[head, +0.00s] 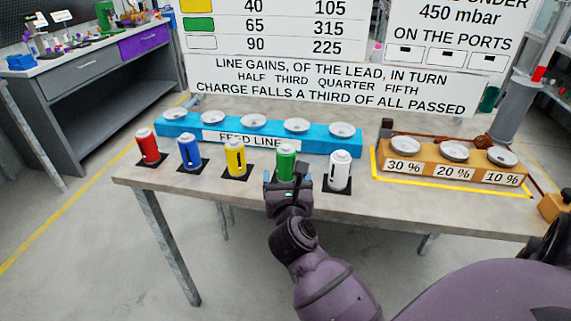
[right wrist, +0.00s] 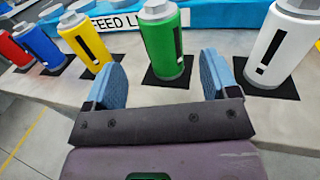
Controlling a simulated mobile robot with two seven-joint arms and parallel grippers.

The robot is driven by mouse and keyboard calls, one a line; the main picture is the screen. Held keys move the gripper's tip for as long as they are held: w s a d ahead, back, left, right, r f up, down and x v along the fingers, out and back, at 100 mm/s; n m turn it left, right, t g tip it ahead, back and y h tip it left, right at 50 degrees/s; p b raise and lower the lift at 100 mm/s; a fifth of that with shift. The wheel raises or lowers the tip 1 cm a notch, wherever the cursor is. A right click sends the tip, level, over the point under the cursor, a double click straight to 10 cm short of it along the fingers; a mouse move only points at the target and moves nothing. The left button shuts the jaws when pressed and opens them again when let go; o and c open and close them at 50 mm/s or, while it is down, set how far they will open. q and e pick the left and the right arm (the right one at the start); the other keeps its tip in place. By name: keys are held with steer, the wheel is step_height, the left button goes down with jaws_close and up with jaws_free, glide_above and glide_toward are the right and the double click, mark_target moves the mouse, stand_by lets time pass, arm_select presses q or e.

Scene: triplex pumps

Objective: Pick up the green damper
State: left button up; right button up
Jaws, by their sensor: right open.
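The green damper (head: 286,161) stands upright on a black mat on the table, between the yellow damper (head: 236,158) and the white damper (head: 340,170). In the right wrist view the green damper (right wrist: 160,45) stands straight ahead, between and beyond the two blue fingers. My right gripper (head: 288,183) is open and empty, just in front of the green damper, and hides its lower part in the head view. In the right wrist view the open right gripper (right wrist: 158,80) shows a clear gap between its fingers. My left gripper is not in view.
A red damper (head: 148,147) and a blue damper (head: 190,153) stand farther left in the row. A blue feed line rack (head: 265,141) with several white discs lies behind. An orange block (head: 455,166) with percent labels is at right. A sign (head: 330,85) rises behind.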

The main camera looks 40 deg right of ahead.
mark_target(286, 168)
steer(key=shift+x, duration=0.8)
steer(key=shift+w+d+f, duration=0.15)
steer(key=shift+w+d, duration=0.15)
steer(key=shift+w, duration=0.05)
steer(key=x, duration=0.2)
steer(key=b+x, duration=0.1)
steer(key=shift+w+d+f, duration=0.1)
steer(key=shift+d+f, duration=0.1)
steer(key=shift+f, duration=0.05)
steer(key=shift+w+d, duration=0.25)
steer(key=shift+w, duration=0.15)
steer(key=shift+r, duration=0.1)
steer(key=shift+c, duration=0.5)
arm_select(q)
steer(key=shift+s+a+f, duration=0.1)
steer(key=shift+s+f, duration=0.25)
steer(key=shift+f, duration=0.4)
arm_select(e)
steer(key=c, duration=1.1)
